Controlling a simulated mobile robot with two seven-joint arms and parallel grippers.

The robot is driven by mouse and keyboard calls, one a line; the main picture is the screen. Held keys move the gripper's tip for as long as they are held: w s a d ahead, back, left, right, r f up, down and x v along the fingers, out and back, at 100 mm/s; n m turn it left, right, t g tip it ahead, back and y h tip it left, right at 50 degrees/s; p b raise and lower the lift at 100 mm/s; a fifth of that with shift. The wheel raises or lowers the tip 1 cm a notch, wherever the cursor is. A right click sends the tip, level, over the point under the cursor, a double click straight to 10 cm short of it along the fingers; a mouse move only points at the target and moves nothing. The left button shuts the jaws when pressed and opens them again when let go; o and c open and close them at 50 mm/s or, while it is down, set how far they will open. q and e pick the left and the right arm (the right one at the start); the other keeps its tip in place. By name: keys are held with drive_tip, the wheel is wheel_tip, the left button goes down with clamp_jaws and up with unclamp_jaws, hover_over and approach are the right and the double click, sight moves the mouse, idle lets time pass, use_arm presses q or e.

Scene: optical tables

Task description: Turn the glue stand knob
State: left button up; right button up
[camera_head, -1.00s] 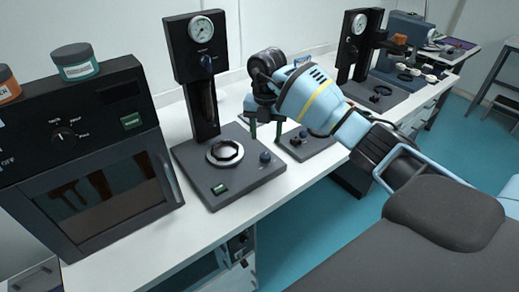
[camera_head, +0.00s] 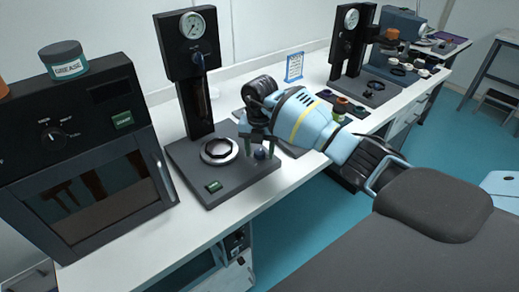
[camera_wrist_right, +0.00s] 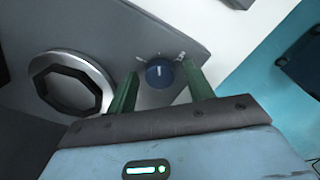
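The glue stand (camera_head: 228,182) is a dark base with an upright column, a gauge on top and a round metal ring. Its small dark blue knob (camera_head: 260,154) sits at the right of the base. The knob also shows in the right wrist view (camera_wrist_right: 159,72), with a white mark on top and white marks around it. My right gripper (camera_head: 261,150) is open, its two green fingers on either side of the knob. In the right wrist view the fingers (camera_wrist_right: 160,84) are apart, with a gap to the knob. My left gripper is not in view.
A black oven-like box (camera_head: 85,150) with a jar (camera_head: 63,60) on top stands at the left. A second stand (camera_head: 365,88) is farther back right. A small blue-framed sign (camera_head: 294,67) stands behind my right arm. The white bench front (camera_head: 150,238) is clear.

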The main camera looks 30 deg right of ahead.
drive_tip(key=c, duration=0.9)
drive_tip(key=shift+n, duration=0.3)
drive_tip(key=n, duration=0.8)
drive_tip(key=shift+n, duration=0.3)
drive_tip(key=shift+n+b, duration=0.3)
drive_tip(key=shift+n, duration=1)
